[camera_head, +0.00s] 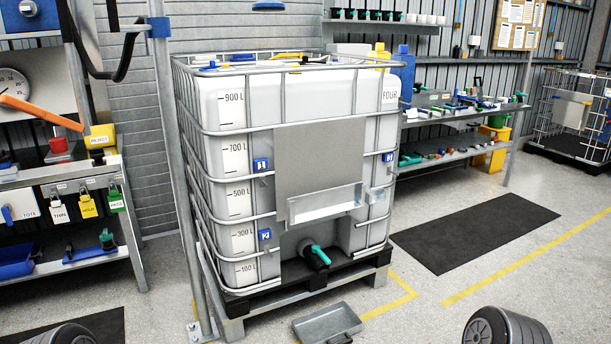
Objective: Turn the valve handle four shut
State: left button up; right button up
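The caged white tank (240,150) marked FOUR stands on a black pallet (335,277) in the middle of the view. At the foot of its front, in a recess, is a dark valve with a teal handle (321,255). The handle slants from upper left to lower right and its lower end points outward. The valve body behind it is small and partly hidden, so I cannot tell from here whether it is open or shut. Neither gripper shows; nothing touches the handle.
A grey metal tray (327,325) lies on the floor before the tank. A grey post (172,150) stands close at the tank's left. A black mat (473,228) lies at right. Shelves with locks and tags (75,205) stand left; a loaded shelf (465,140) stands right.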

aim_at(316, 248)
jog(key=i+j+z, duration=0.1)
jog(key=i+z, duration=0.15)
jog(key=i, duration=0.25)
jog(key=i+l, duration=0.45)
jog(key=i+l+z, duration=0.1)
jog(key=i+l, duration=0.35)
jog(key=i, duration=0.2)
jog(key=i+l+z, duration=0.1)
jog(key=i+l, duration=0.35)
jog(key=i, duration=0.15)
jog(key=i+l, duration=0.35)
jog(key=i, duration=0.25)
